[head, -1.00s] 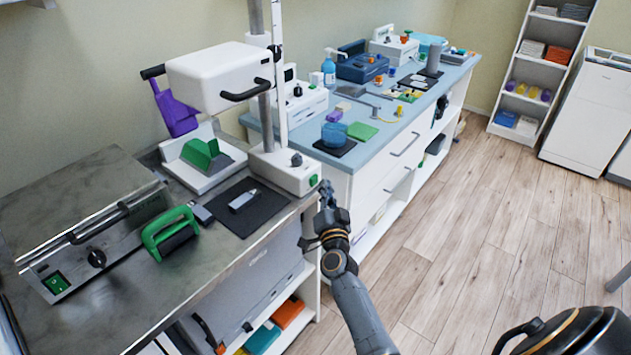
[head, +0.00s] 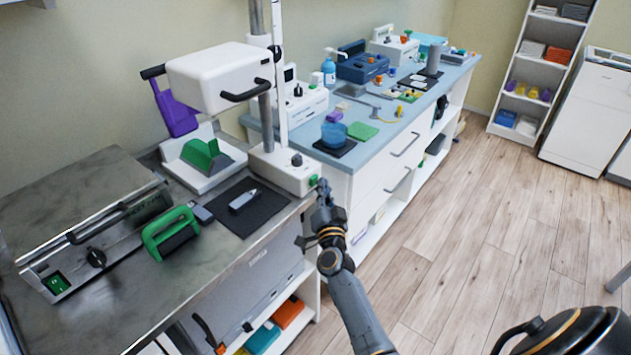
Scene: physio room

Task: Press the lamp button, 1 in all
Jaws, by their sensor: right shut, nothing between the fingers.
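The lamp is a white box-shaped head (head: 218,78) on a grey post, standing on a white base (head: 285,170) at the back right corner of the metal counter. A small green button (head: 313,181) is on the base's front face, beside a dark knob (head: 296,160). My right gripper (head: 322,187) is shut and empty, its fingertips right at the button. I cannot tell whether they touch it. My left gripper is out of view.
On the metal counter (head: 85,180) are a green-handled roller tool (head: 170,232), a black mat (head: 262,213) and a box with a green switch (head: 56,283). A blue-topped counter (head: 385,135) with several items stands behind.

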